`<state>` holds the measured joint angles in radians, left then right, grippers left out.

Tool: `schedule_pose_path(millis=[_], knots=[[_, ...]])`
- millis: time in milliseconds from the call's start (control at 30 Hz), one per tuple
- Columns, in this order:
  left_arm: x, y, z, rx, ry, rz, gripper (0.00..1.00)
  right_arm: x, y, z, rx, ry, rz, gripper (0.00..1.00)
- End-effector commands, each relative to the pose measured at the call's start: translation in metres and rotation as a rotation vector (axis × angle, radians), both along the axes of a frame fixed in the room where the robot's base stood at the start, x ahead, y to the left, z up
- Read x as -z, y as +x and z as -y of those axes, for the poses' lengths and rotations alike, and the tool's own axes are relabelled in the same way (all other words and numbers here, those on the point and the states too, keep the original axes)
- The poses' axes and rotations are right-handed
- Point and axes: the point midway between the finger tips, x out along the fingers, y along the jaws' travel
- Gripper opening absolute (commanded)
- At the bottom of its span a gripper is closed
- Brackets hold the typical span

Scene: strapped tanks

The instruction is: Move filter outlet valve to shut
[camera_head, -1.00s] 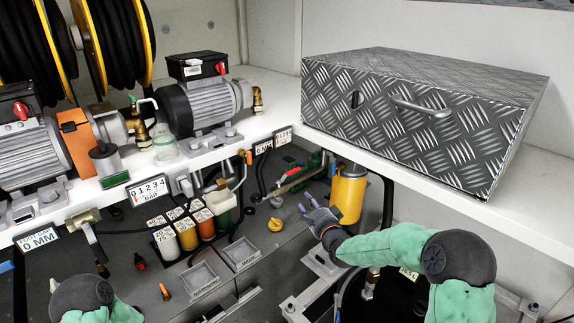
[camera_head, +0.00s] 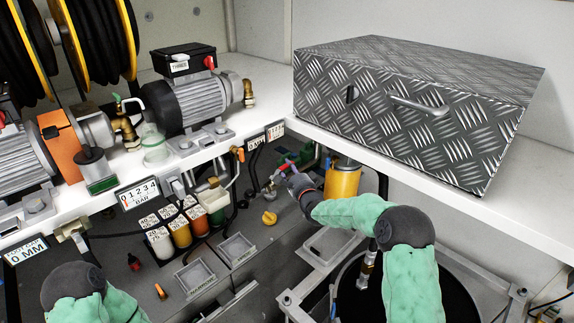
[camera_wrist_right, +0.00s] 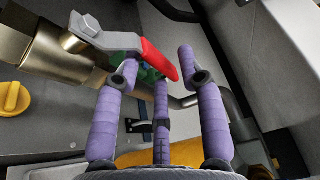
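The filter outlet valve appears to be the brass valve with a red lever (camera_wrist_right: 160,60) beside the yellow filter housing (camera_head: 343,181). In the right wrist view its lever runs from a metal bolted arm (camera_wrist_right: 105,40) on the brass body (camera_wrist_right: 48,52). My right gripper (camera_wrist_right: 160,68) has purple fingers spread apart around the red lever's end, with a gap to the right finger. In the head view the right gripper (camera_head: 291,176) is at the valve, partly covering it. I cannot tell whether a finger touches the lever. My left gripper is out of view; only its arm shows at lower left.
A white shelf (camera_head: 400,169) with a checker-plate box (camera_head: 405,115) overhangs the area. Several coloured bottles (camera_head: 179,232) stand to the left. Pipes and hoses run close by.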

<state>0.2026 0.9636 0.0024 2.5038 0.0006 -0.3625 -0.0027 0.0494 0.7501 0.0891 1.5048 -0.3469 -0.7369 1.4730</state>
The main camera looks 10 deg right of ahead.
Motion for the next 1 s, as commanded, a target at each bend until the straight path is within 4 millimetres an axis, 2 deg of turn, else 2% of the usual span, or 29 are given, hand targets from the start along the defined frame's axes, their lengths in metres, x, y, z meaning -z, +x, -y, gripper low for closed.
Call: schedule_pose_path(millis=[233,600,633,767,1000], knots=[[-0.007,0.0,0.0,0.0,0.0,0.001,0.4,0.001,0.019,-0.004,0.0,0.001,-0.001,0.4],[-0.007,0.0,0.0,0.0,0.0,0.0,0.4,0.001,0.022,-0.004,0.0,0.0,-0.001,0.4],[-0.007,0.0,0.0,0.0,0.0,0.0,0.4,0.001,0.022,-0.004,0.0,0.0,-0.001,0.37],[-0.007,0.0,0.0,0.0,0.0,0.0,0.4,0.001,0.022,-0.004,0.0,0.0,-0.001,0.0],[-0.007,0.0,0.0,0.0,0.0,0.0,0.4,0.001,0.022,-0.004,0.0,0.0,-0.001,0.0]])
